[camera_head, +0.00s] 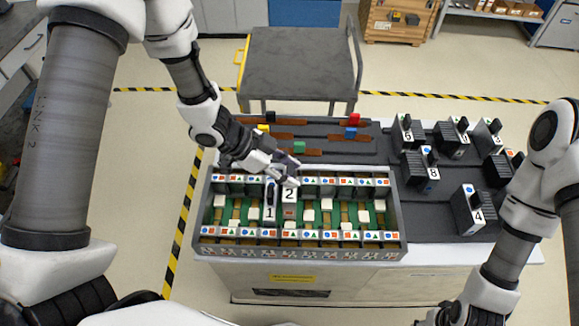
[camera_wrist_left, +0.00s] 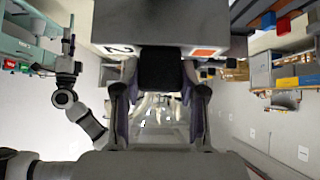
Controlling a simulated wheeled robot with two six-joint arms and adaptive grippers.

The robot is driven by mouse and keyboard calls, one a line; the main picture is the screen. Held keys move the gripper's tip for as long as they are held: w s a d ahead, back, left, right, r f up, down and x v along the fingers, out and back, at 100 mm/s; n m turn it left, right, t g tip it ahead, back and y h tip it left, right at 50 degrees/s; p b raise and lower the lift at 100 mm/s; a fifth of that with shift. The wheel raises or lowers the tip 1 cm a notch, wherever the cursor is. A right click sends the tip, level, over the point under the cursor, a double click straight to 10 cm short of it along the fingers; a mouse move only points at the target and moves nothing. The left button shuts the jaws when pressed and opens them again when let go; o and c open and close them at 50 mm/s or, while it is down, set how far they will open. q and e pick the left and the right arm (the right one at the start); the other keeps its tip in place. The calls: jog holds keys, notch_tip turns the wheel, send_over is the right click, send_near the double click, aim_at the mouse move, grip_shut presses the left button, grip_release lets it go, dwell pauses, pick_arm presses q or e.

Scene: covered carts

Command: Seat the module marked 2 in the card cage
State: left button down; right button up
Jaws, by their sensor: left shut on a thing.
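The module marked 2 (camera_head: 289,195) is upright at the card cage (camera_head: 401,225), right beside the module marked 1 (camera_head: 270,206). My left gripper (camera_head: 287,172) is above it and shut on its black handle. In the left wrist view, module 2 (camera_wrist_left: 170,35) fills the top middle, its black handle between the fingertips of my left gripper (camera_wrist_left: 157,90). I cannot tell how deep module 2 is in its slot. My right arm reaches the bottom edge of the head view; its gripper is out of sight there.
Modules 5 (camera_head: 406,133), 8 (camera_head: 428,172) and 4 (camera_head: 470,215) stand on the dark surface right of the cage. Several coloured blocks with brown strips lie behind the cage. A grey cart (camera_head: 298,68) stands beyond. Several cage slots are free.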

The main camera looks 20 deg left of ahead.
pick_arm(q)
jog(key=shift+s+d+f+b, duration=0.1)
jog(key=shift+d+f+b, duration=0.1)
jog(key=shift+f+b, duration=1)
notch_tip(320, 180, down, 3)
jog(key=shift+a+r+b, duration=0.1)
jog(key=shift+r+b, duration=0.05)
jog(key=shift+b, duration=0.2)
jog(key=shift+f+b, duration=1.2)
jog(key=shift+f, duration=0.85)
jog(key=c, duration=0.6)
grip_release()
jog(key=v, duration=1.2)
